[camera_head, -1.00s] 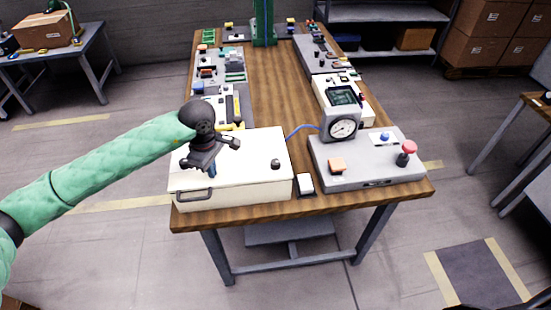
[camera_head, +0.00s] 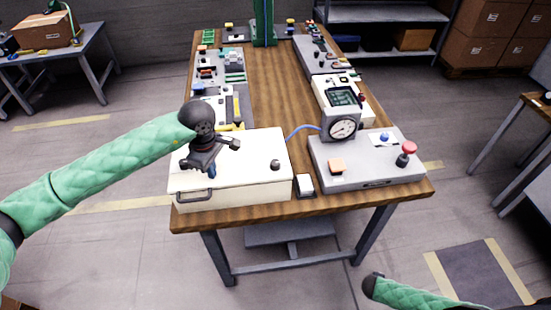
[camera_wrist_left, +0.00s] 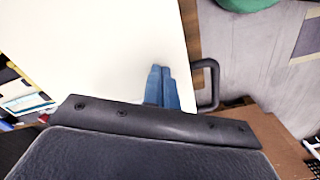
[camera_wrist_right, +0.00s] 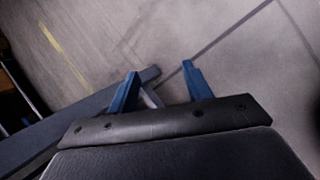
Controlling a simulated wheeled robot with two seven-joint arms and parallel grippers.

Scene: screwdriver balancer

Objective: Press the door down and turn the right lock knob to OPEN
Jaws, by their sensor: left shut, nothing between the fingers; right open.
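The white door (camera_head: 245,155) is the flat lid of a box at the table's front left. It has a dark handle (camera_head: 195,196) on its front side, which also shows in the left wrist view (camera_wrist_left: 208,85). A dark round knob (camera_head: 275,165) stands on the lid's right part. My left gripper (camera_head: 211,172) is over the lid's left part, shut and empty, with its blue fingers (camera_wrist_left: 162,88) together pointing at the white surface. I cannot tell whether they touch it. My right gripper (camera_wrist_right: 160,85) is open and empty over the floor; in the head view only its arm shows at bottom right.
A grey box with a dial gauge (camera_head: 342,128) and a red button (camera_head: 409,147) stands at the table's front right. The wooden table's middle (camera_head: 275,90) is clear.

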